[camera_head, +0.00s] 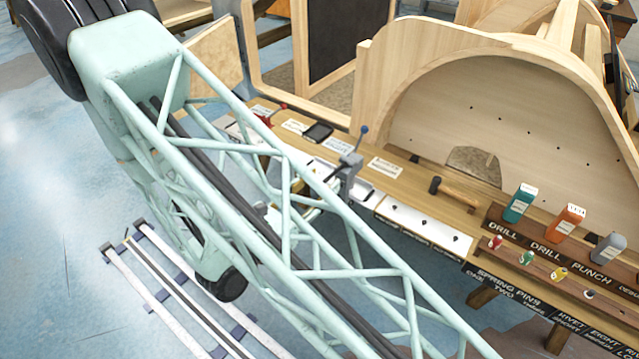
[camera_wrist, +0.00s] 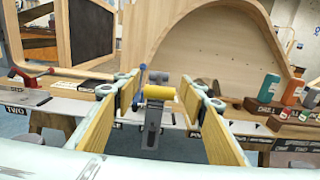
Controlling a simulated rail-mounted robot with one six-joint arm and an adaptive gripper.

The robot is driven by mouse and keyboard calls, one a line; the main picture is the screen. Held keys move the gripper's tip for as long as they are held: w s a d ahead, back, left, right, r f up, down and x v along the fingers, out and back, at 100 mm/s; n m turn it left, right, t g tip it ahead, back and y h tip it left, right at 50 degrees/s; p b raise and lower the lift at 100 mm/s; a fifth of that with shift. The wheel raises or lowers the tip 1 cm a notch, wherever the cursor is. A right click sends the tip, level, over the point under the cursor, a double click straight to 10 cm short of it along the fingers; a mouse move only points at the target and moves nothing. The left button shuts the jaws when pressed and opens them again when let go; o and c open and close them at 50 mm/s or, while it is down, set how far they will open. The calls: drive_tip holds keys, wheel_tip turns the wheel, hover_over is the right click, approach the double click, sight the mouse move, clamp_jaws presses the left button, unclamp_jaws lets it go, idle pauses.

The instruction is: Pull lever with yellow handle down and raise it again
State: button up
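The yellow handle (camera_wrist: 160,92) is a short cylinder lying crosswise on top of a dark grey lever arm (camera_wrist: 152,128) in the wrist view. My gripper (camera_wrist: 164,97) is open, its two yellow-padded fingers on the left and right of the handle with clear gaps on both sides. I cannot tell whether the handle lies between the fingertips or just beyond them. In the head view a grey lever device (camera_head: 348,172) with a blue-knobbed rod (camera_head: 363,132) stands at the bench edge. The gripper and yellow handle are largely hidden there behind my lattice arm.
A red-handled tool (camera_wrist: 30,76) lies to the left. A hammer (camera_head: 457,193) lies on the bench. Bottles, including a teal one (camera_head: 519,204) and an orange one (camera_head: 566,222), stand at right. A curved wooden frame (camera_head: 400,75) rises behind.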

drive_tip(key=shift+c, duration=0.7)
drive_tip(key=c, duration=1.1)
drive_tip(key=shift+o, duration=0.2)
